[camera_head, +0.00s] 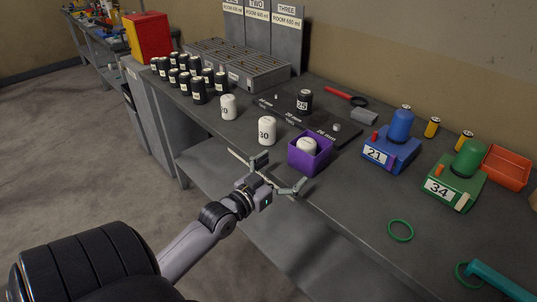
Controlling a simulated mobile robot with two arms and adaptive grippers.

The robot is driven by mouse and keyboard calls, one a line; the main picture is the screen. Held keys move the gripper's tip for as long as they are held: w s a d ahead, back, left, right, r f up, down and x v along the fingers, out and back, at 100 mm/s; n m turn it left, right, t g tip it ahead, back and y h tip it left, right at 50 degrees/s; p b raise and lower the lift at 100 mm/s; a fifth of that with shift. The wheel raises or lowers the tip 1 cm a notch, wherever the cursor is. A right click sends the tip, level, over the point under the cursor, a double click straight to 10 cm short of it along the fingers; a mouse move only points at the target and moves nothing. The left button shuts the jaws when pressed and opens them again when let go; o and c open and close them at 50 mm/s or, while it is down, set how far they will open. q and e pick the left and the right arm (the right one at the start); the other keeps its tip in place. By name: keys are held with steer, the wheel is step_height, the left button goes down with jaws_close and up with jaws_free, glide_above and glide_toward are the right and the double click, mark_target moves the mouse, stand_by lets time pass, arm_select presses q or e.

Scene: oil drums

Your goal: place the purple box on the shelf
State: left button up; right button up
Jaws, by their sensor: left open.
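The purple box (309,160) is an open-topped box on the dark workbench, near its front edge. A white drum (307,146) sits in it. My left gripper (273,172) is open in front of and to the left of the box, its fingers spread. It appears empty, and I cannot tell whether a finger touches the box. A grey lower shelf (225,183) shows under the bench, partly hidden by my arm and gripper. My right gripper does not show.
White drums (267,130) stand left of the box. Several black drums (199,90) stand farther left, beside a grey slotted rack (240,66). A blue holder (391,152) and a green holder (456,184) stand right. A green ring (400,231) lies near the front edge.

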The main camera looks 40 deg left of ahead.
arm_select(q)
steer(key=shift+s+b, duration=0.35)
steer(key=shift+s, duration=2.6)
